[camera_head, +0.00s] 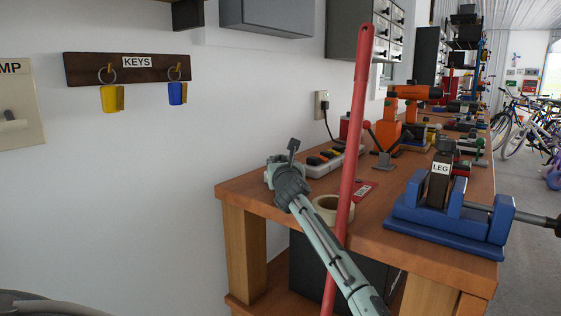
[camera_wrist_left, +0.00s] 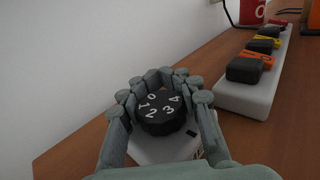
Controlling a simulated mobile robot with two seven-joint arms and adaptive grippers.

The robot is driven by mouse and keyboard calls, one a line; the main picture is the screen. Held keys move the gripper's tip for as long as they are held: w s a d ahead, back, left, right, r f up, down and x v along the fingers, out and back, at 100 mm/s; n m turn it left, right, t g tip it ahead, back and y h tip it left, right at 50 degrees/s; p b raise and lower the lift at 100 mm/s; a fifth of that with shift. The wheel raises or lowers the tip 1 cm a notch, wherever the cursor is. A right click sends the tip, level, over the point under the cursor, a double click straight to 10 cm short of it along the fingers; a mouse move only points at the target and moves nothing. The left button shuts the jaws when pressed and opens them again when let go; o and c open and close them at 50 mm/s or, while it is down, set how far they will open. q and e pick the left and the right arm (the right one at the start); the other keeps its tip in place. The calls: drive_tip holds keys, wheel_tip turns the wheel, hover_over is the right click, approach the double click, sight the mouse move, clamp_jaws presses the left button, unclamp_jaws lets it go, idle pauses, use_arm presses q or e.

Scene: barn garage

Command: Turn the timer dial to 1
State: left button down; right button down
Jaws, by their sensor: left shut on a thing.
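The timer dial (camera_wrist_left: 163,117) is a black round knob marked 0 to 4 in the left wrist view. It sits on a pale timer body (camera_wrist_left: 160,148) on the wooden workbench. The 0 and 1 lie at its upper left, the 2 at lower left, the 3 and 4 at right. My left gripper (camera_head: 284,169) is at the bench's back left corner, its fingers closed around both sides of the dial. In the head view the gripper hides most of the timer. My right gripper is not in view.
A red pole (camera_head: 352,160) crosses the head view in front of the bench (camera_head: 330,238). A tape roll (camera_head: 330,207) lies near my left arm. A white power strip (camera_wrist_left: 251,95) with plugs is right of the timer. A blue vise (camera_head: 440,225) stands at right.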

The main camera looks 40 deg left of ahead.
use_arm(q)
drive_tip(key=c, duration=1)
unclamp_jaws()
drive_tip(key=shift+v, duration=3.75)
drive_tip(key=shift+c, duration=0.2)
